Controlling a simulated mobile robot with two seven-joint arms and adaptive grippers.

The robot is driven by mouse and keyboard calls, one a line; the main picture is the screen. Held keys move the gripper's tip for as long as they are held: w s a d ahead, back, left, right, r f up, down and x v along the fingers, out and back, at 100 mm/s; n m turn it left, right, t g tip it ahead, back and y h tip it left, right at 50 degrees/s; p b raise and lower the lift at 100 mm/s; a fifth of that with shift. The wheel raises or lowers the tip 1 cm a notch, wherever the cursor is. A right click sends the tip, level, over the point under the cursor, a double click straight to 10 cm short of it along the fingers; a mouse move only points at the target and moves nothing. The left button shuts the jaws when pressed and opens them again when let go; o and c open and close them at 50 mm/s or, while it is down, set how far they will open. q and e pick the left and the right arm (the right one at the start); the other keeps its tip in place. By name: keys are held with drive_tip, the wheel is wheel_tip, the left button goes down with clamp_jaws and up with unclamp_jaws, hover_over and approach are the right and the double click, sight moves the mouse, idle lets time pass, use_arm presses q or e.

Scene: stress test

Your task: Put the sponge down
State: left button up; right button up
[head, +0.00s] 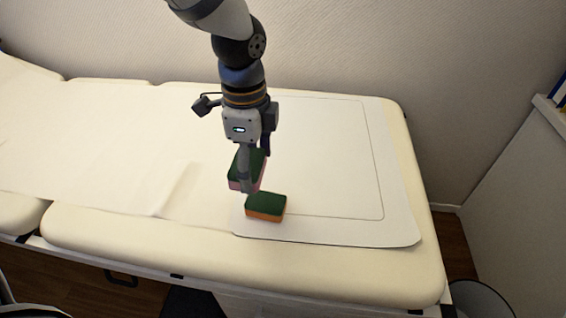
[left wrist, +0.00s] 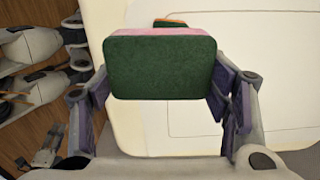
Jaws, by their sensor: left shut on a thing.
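A sponge (head: 237,177) with a dark green top and a pink side is between the fingers of my left gripper (head: 254,170). In the left wrist view the held sponge (left wrist: 160,68) shows its green face, with the finger pads of my left gripper (left wrist: 165,88) at its two sides. A second sponge, green on top and orange below (head: 265,207), lies on the white mat just in front and to the right of the held one. In the left wrist view only a bit of this orange sponge (left wrist: 172,22) shows behind the held one. I cannot tell whether the held sponge touches the mat. My right gripper is out of view.
The white mat (head: 340,190) with a thin outline lies on a cream padded couch (head: 340,268). The mat is clear to the right of the sponges. A paper sheet (head: 100,140) covers the couch to the left. A wall stands behind.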

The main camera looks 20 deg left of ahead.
use_arm(q)
drive_tip(key=b, duration=0.3)
hover_over(278, 176)
drive_tip(key=f, duration=0.9)
drive_tip(key=shift+s+f, duration=0.2)
drive_tip(key=shift+s, duration=0.1)
drive_tip(key=f, duration=0.3)
drive_tip(key=shift+w+f, duration=0.15)
drive_tip(key=shift+w, duration=0.15)
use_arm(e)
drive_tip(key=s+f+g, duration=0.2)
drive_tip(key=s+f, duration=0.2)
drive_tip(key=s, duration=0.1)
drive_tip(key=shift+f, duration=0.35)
use_arm(q)
drive_tip(key=shift+b, duration=0.3)
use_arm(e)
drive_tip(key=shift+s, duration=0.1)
use_arm(q)
drive_tip(key=shift+f, duration=0.2)
drive_tip(key=o, duration=1)
drive_tip(key=shift+o, duration=0.2)
